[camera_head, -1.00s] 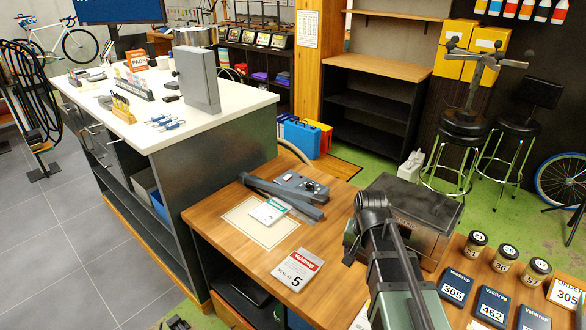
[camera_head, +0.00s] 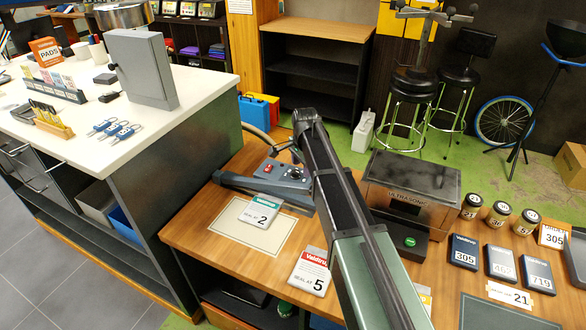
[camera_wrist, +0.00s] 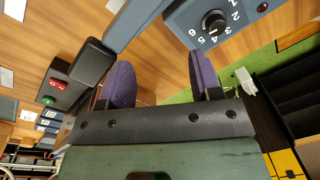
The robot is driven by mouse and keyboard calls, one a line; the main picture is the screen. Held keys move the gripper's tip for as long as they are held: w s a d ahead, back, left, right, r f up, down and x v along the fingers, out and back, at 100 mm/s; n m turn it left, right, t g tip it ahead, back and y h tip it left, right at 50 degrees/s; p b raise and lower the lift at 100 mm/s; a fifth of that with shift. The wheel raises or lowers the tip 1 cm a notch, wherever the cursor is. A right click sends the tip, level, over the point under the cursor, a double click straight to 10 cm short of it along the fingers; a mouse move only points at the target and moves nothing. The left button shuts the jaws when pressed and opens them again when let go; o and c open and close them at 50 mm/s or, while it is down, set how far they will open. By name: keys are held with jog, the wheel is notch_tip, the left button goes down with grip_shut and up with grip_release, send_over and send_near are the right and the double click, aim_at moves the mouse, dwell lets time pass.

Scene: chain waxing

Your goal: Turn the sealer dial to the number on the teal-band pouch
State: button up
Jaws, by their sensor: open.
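The sealer (camera_head: 278,178) is a blue-grey unit with a long bar, lying on the wooden bench. Its black dial (camera_wrist: 215,22) shows in the wrist view, ringed by numbers; its white mark appears to face about the 4. The teal-band pouch (camera_head: 259,212) lies on a pale mat in front of the sealer and reads "SEAL AT 2". My gripper (camera_wrist: 162,78) is open and empty, its purple fingers apart, with the dial beyond the right finger in the wrist view. The fingertips are not visible in the head view.
A red-band pouch (camera_head: 310,271) reading "SEAL AT 5" lies to the right of the mat (camera_head: 215,236). An ultrasonic cleaner (camera_head: 411,188) stands right of my arm. Jars and blue number packs (camera_head: 464,251) fill the bench's right side. A white-topped counter (camera_head: 75,130) stands left.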

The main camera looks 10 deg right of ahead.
aim_at(296, 171)
jog(key=w+m, duration=0.5)
jog(key=w, duration=0.5)
jog(key=f+b, duration=1.1)
jog(key=shift+a, duration=0.25)
jog(key=shift+r, duration=0.2)
jog(key=c, duration=0.9)
jog(key=shift+n, duration=0.3)
jog(key=shift+c, duration=0.2)
